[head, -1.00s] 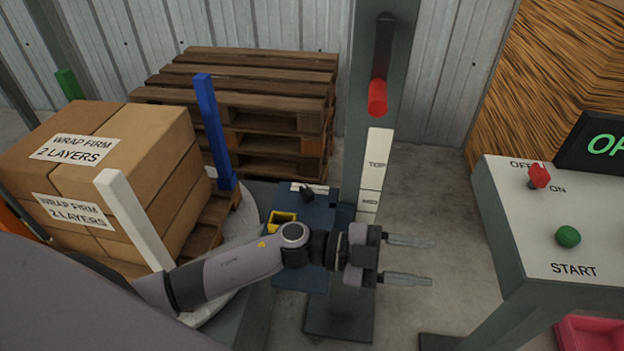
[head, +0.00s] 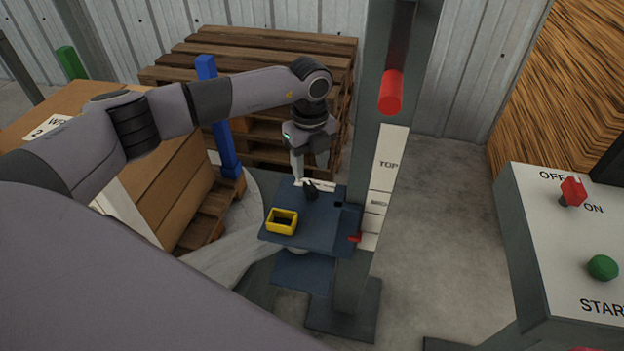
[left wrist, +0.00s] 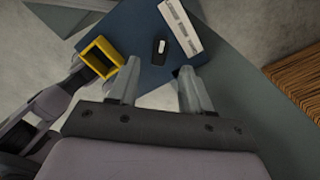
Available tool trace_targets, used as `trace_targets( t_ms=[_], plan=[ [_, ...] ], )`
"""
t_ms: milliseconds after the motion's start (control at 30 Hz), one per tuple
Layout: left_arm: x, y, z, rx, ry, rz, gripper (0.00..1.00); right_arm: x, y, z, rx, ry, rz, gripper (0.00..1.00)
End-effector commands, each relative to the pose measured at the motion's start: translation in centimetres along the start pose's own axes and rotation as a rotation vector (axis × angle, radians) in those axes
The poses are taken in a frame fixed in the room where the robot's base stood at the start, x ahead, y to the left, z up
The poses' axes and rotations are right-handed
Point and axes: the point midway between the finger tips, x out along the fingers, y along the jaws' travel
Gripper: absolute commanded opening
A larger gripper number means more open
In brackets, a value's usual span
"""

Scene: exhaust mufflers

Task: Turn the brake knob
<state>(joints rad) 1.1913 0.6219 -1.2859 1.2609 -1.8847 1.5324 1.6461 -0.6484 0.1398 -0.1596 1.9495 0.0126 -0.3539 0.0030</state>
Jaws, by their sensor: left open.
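A small black knob (head: 310,189), which looks like the brake knob, stands on the blue carriage plate (head: 325,235) beside a white label strip. The knob also shows in the left wrist view (left wrist: 159,50), with a pale mark on its top. My left gripper (head: 299,172) points down just above the plate, close to the knob. In the left wrist view the fingers of my left gripper (left wrist: 157,70) are apart with nothing between them. The knob lies just beyond the gap between the fingertips, and I see no contact. My right gripper is not in view.
A yellow open box (head: 282,221) sits on the plate left of the knob. The grey post (head: 352,270) rises at the plate's right, with a red cylinder (head: 391,93) higher up. Wrapped cartons (head: 150,195) and a blue upright (head: 218,120) stand left. A control panel (head: 545,215) is at right.

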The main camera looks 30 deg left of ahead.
Motion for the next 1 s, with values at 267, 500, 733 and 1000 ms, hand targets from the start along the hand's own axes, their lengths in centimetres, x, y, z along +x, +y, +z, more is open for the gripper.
trace_targets(
  t_ms=[267,500,733,1000],
  plan=[
    [4.4,0.0,-0.2,0.004,0.005,0.001,0.49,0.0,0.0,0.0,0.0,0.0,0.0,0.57],
    [5.9,0.0,-0.2,0.005,0.005,-0.002,0.49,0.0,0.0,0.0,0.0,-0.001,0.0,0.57],
    [5.9,0.0,-0.2,0.006,0.005,-0.002,0.42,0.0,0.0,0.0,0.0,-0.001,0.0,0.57],
    [5.9,0.0,-0.3,0.006,0.006,-0.002,0.0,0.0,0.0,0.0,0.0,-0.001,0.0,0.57]
  ],
)
